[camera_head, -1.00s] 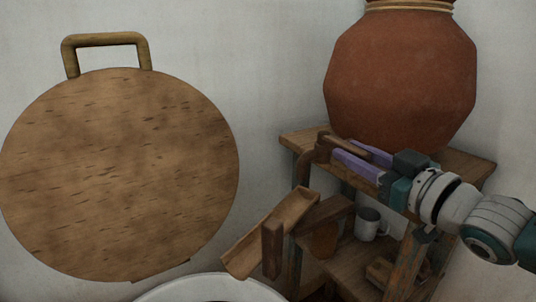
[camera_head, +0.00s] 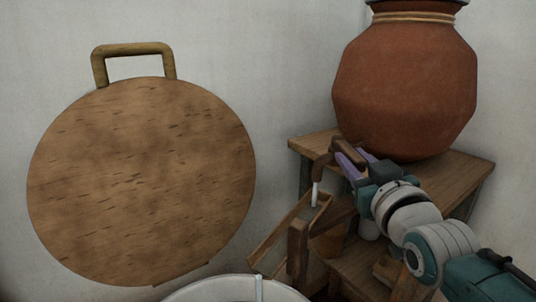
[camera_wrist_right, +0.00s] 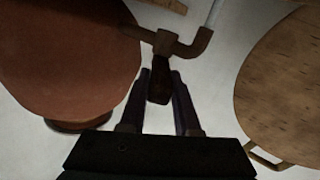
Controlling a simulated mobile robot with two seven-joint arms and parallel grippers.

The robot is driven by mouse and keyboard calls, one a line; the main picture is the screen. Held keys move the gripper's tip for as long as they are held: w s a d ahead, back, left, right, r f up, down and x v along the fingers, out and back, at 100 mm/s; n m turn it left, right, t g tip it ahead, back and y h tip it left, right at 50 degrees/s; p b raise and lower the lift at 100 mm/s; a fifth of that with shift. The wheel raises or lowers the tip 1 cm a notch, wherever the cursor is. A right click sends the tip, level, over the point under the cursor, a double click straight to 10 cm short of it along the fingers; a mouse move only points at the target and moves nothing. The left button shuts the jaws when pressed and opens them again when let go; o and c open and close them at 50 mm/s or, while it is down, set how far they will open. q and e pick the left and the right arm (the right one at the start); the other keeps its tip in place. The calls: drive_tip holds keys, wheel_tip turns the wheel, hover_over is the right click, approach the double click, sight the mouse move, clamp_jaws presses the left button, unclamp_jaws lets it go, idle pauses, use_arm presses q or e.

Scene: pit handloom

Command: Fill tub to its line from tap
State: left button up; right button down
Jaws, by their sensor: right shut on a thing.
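The brown tap (camera_head: 322,165) sticks out at the foot of the clay jar (camera_head: 405,85). My right gripper (camera_head: 349,157) is shut on the tap's lever; the right wrist view shows the lever (camera_wrist_right: 158,88) between its two fingers. White water (camera_head: 315,194) runs from the tap's spout into a sloping wooden trough (camera_head: 282,232). A thin white stream (camera_head: 259,287) falls from the trough's lower end toward the tub (camera_head: 215,286). Only the tub's white rim shows at the bottom edge; its water level and line are out of sight. My left gripper is not in view.
The jar stands on a wooden shelf stand (camera_head: 456,180) with a lower shelf below, partly hidden by my arm. A large round wooden lid (camera_head: 142,180) with a handle leans by the wall at left.

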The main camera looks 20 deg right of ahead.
drive_tip(key=c, duration=0.6)
unclamp_jaws()
drive_tip(key=p+v, duration=0.1)
drive_tip(key=v, duration=0.9)
drive_tip(key=shift+r, duration=0.1)
drive_tip(key=shift+d, duration=0.1)
